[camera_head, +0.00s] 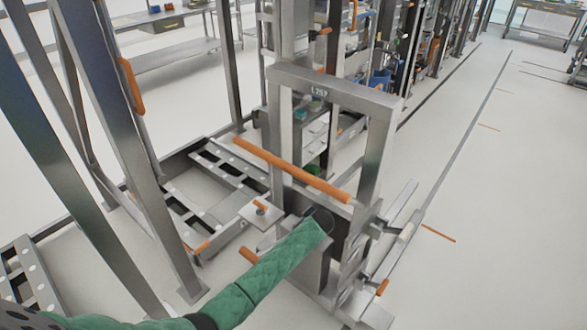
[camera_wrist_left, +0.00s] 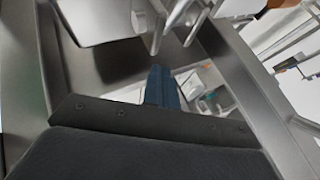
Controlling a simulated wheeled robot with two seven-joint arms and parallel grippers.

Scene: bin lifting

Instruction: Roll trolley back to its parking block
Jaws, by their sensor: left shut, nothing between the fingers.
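The trolley (camera_head: 385,105) is a grey metal upright frame with a label on its top beam and an orange crossbar (camera_head: 290,170). My left arm, in a green sleeve, reaches from the lower left to the trolley just below this bar. In the head view the left gripper is mostly hidden at the frame. In the left wrist view the left gripper (camera_wrist_left: 162,88) has its dark fingers together and empty, pointing into an opening between grey metal members. I cannot tell whether it touches the trolley. I cannot pick out the parking block. My right gripper is in neither view.
A low grey rack base with perforated plates (camera_head: 215,165) lies left of the trolley, with slanted posts (camera_head: 125,130) beside it. Shelving with coloured items stands behind. Open pale floor (camera_head: 500,200) with dark lines and short orange marks lies to the right.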

